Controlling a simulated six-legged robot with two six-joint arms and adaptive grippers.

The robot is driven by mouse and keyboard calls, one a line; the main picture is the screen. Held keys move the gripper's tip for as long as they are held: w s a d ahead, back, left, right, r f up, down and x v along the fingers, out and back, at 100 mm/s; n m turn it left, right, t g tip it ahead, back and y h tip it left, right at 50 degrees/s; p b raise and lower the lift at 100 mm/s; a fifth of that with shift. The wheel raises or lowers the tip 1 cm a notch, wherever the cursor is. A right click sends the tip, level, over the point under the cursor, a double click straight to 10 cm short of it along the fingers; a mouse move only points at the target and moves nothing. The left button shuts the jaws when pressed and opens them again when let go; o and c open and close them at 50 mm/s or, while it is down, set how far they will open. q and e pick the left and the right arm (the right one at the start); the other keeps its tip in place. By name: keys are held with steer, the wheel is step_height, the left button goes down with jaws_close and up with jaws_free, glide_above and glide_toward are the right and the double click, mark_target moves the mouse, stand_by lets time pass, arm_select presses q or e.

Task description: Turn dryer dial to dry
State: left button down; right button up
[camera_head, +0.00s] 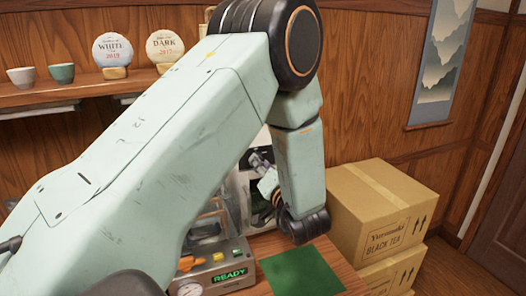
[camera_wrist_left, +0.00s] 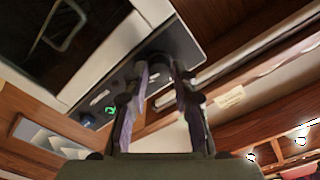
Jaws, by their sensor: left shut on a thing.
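The dryer is mostly hidden behind my left arm in the head view, where part of its pale body (camera_head: 250,185) shows. In the left wrist view, its dark window (camera_wrist_left: 85,40) and grey control panel (camera_wrist_left: 185,45) stand tilted across the upper left. My left gripper (camera_wrist_left: 160,78) reaches the panel with its two fingers on either side of a dark dial (camera_wrist_left: 158,62), shut on it. The dial's mark and setting cannot be read. In the head view, the left gripper (camera_head: 260,168) is small and partly hidden beside the dryer. My right gripper is not in view.
A grey control box with a green READY display (camera_head: 229,275) and a gauge stands at the front. A green mat (camera_head: 303,272) lies to its right. Cardboard boxes (camera_head: 380,215) are stacked at the right. A wall shelf (camera_head: 40,97) holds cups and round tea cakes.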

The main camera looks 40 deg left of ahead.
arm_select(q)
steer(key=shift+s+a+m+p, duration=0.1)
steer(key=shift+m+p, duration=1.8)
steer(key=shift+m, duration=0.1)
steer(key=c, duration=1.4)
jaws_free()
steer(key=shift+c, duration=0.2)
steer(key=o, duration=0.4)
steer(key=shift+a+f, duration=0.1)
steer(key=shift+a, duration=0.2)
steer(key=v, duration=0.7)
steer(key=shift+d, duration=0.4)
